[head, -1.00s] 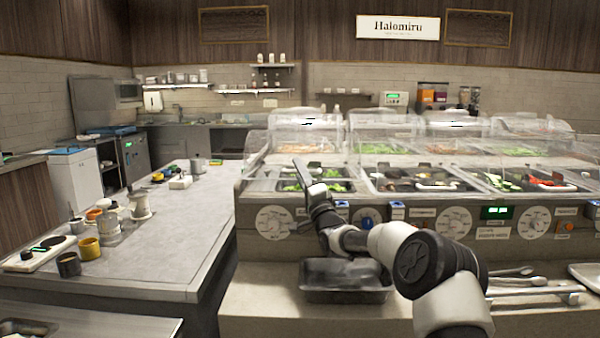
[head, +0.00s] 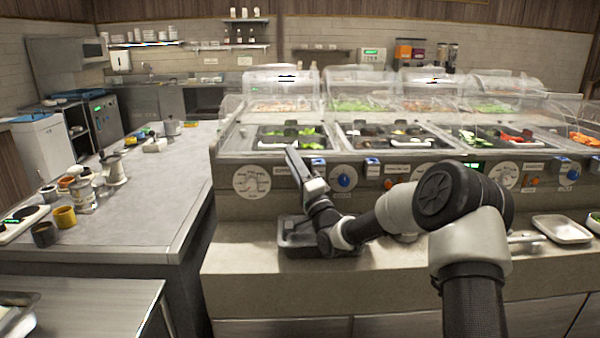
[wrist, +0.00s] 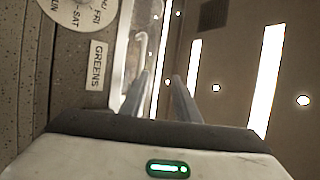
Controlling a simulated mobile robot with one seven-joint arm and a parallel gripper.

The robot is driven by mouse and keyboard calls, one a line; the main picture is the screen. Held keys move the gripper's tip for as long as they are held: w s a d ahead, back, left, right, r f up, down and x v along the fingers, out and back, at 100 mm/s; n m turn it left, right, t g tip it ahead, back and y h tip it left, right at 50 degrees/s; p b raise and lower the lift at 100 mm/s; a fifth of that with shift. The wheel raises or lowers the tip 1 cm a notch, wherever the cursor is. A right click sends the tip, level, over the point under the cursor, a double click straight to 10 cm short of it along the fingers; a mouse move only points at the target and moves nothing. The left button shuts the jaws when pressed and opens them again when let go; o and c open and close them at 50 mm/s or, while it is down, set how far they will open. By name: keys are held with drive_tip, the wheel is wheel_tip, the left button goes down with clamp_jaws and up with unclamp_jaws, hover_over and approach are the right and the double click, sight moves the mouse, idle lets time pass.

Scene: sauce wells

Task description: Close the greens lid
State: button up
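The greens well (head: 267,144) is the leftmost front well, with green leaves in it and its top uncovered. A clear, see-through lid seems to stand raised at its back; its outline is hard to tell from the lids behind. The GREENS label (wrist: 97,65) shows on the counter front in the wrist view, beside a dial. My gripper (head: 291,152) points upward at the front edge of the greens well, below the rim's far side. In the wrist view, my gripper's two fingers (wrist: 161,76) are apart with nothing held between them.
More front wells (head: 383,150) with food continue to the right, with clear raised covers (head: 352,84) behind. A dark tray (head: 290,250) sits on the ledge under my forearm. Knobs and a blue dial (head: 343,181) stick out of the front panel. A grey worktop (head: 150,205) lies left.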

drive_tip(key=v, duration=0.5)
drive_tip(key=shift+s, duration=0.15)
drive_tip(key=shift+r, duration=0.1)
drive_tip(key=s+d+r+n+g+h, duration=0.1)
drive_tip(key=s+d+n+g+h, duration=0.25)
drive_tip(key=s, duration=0.65)
drive_tip(key=s+d+n+g+h, duration=0.2)
drive_tip(key=s+d+g+h, duration=0.25)
drive_tip(key=s, duration=0.45)
drive_tip(key=s+d+r+n+g+h, duration=0.1)
drive_tip(key=s+d+n+g+h, duration=0.25)
drive_tip(key=s, duration=0.65)
drive_tip(key=s+f+n+g+y+p, duration=0.1)
drive_tip(key=s+f+g, duration=0.25)
drive_tip(key=s, duration=1.25)
wheel_tip(320, 180, up, 24)
drive_tip(key=p, duration=2.3)
drive_tip(key=shift+w+a+g, duration=0.2)
drive_tip(key=shift+w+g, duration=0.05)
drive_tip(key=shift+g, duration=0.15)
